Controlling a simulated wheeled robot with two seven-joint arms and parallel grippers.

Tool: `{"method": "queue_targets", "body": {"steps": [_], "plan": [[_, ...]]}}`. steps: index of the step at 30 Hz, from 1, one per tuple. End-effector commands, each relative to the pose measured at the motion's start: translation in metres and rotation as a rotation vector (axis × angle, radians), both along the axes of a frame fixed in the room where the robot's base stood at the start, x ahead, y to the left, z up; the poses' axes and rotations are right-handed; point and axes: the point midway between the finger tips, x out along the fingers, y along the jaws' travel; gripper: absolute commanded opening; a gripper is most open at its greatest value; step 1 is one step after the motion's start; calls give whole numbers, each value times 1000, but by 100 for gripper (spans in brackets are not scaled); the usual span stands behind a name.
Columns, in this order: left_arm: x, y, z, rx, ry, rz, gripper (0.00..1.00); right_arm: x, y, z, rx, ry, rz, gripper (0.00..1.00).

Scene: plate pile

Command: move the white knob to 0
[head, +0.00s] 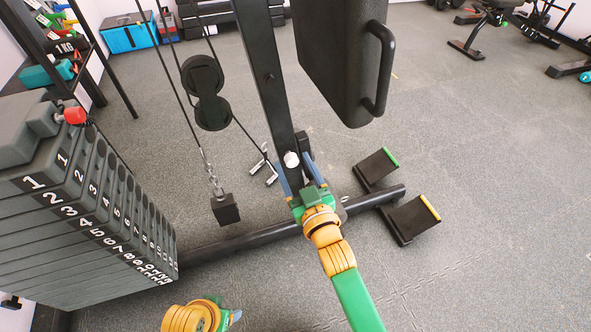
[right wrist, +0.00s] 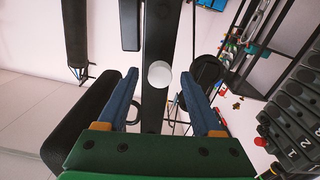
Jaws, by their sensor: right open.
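The white knob (head: 291,159) sits on the dark upright post (head: 262,75) of the exercise machine. It also shows as a round white disc in the right wrist view (right wrist: 160,74), between my fingers. My right gripper (head: 292,165) is open, with one blue finger on each side of the post, and its fingertips are near the knob. I cannot tell whether they touch it. No 0 mark is readable near the knob. Part of my left arm's end (head: 205,315) shows at the bottom edge, with a small blue part; its jaw state is not clear.
A numbered weight stack (head: 85,215) with a red knob (head: 75,115) stands at the left. A black pad with a handle (head: 380,70) is above right of the post. Foot plates (head: 412,218) stand at the right. A pulley and cable (head: 207,95) hang left. Open floor lies right.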

Motion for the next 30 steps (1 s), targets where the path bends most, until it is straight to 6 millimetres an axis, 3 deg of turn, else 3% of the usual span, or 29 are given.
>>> {"method": "queue_targets", "body": {"steps": [6, 13, 30], "plan": [[0, 0, 1, 0, -1, 0, 67, 1, 0, 0, 0, 1, 0, 64], [0, 0, 1, 0, -1, 0, 67, 0, 0, 0, 0, 1, 0, 2], [0, 0, 0, 0, -1, 0, 67, 0, 0, 0, 0, 1, 0, 0]]}}
